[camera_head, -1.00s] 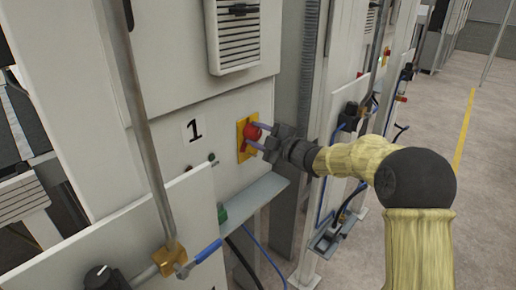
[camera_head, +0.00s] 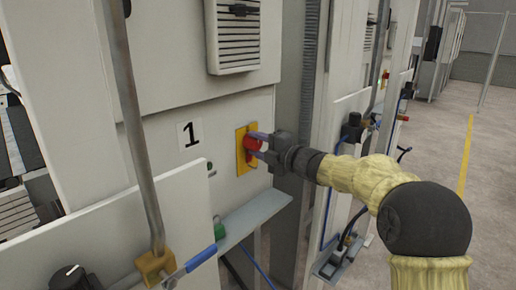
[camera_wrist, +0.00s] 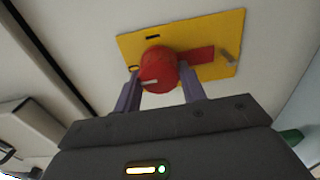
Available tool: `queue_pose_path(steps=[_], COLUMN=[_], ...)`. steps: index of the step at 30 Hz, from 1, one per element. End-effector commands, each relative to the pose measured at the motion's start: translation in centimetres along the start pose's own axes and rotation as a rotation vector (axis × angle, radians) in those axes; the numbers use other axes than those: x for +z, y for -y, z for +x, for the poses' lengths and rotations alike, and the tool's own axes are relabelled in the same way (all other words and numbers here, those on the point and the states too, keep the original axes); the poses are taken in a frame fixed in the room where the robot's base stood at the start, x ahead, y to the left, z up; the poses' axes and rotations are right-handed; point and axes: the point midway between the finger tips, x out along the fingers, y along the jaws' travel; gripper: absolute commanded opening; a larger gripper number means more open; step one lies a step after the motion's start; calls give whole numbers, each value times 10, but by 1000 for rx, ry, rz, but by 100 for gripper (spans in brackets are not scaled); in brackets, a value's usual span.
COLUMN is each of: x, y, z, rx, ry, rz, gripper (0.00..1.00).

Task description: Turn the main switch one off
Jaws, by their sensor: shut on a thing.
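The main switch one is a red rotary knob (camera_head: 251,146) on a yellow plate (camera_head: 241,161), on the white panel to the right of the black numeral 1. My gripper (camera_head: 258,147) reaches it from the right and is shut on the red knob. In the wrist view the knob (camera_wrist: 158,70) sits between the two purple fingers of my gripper (camera_wrist: 158,90). A red bar extends right from the knob across the yellow plate (camera_wrist: 205,29). The fingers hide parts of the knob's sides.
A vertical pipe (camera_head: 133,125) with a blue-handled valve (camera_head: 200,258) stands at the left front. A vented box (camera_head: 235,38) is above. Open floor lies at the right.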

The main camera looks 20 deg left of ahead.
Motion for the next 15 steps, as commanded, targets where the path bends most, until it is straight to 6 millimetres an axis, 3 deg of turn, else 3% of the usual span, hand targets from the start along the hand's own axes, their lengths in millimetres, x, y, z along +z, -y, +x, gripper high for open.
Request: queue_pose_path(steps=[6,7,9,10,15], x=[0,0,0,0,0], y=[2,3,2,2,1], z=[0,0,0,0,0], rx=[-5,-5,-5,-4,-3], ry=[-1,-1,-1,-1,-1], rz=[-2,-2,-1,-1,0], gripper=[18,45,58,63,63])
